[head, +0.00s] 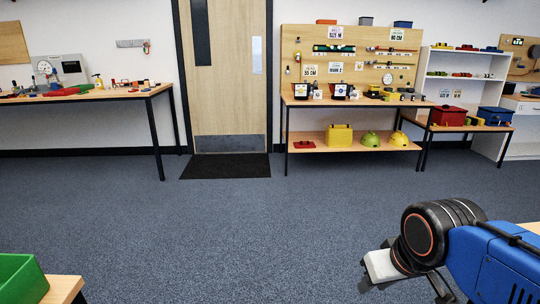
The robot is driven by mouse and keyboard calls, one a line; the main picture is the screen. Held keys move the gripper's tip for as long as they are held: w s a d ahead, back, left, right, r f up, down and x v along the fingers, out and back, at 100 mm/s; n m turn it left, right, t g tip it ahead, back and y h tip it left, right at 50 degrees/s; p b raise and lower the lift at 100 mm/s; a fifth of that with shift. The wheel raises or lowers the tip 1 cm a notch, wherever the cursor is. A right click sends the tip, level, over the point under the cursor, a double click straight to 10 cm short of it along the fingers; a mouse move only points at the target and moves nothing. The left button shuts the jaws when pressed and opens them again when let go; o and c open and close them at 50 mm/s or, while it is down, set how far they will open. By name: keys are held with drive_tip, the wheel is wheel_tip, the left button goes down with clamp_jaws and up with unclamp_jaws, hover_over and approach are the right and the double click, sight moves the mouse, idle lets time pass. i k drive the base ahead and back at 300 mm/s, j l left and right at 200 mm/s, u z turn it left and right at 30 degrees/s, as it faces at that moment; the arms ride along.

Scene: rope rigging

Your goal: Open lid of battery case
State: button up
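No battery case can be told for certain at this distance, and no lid of one can be made out. Across the room, a yellow case (339,134) sits on the lower shelf of the middle workbench (352,101). A red box (448,115) and a blue box (494,116) are on the low table to its right. My gripper (384,272) is at the lower right, held over the open floor, far from all of these. Its fingertips are partly hidden and do not show whether it is open or shut.
A wide blue carpet (240,235) lies clear ahead. A dark mat (226,166) lies before the wooden door (228,70). A tool table (95,95) stands at the left. A green bin (22,280) on a table corner is near at the lower left.

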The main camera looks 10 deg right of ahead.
sight(372, 87)
drive_tip(key=i, duration=1.7)
drive_tip(key=i+z, duration=0.25)
drive_tip(key=i, duration=0.3)
drive_tip(key=i+z, duration=0.2)
drive_tip(key=i, duration=0.4)
drive_tip(key=i+j+z, duration=0.25)
drive_tip(key=i, duration=0.3)
drive_tip(key=i+l+z, duration=0.2)
drive_tip(key=i+z, duration=0.15)
drive_tip(key=i, duration=0.3)
drive_tip(key=i+z, duration=0.35)
drive_tip(key=i, duration=0.25)
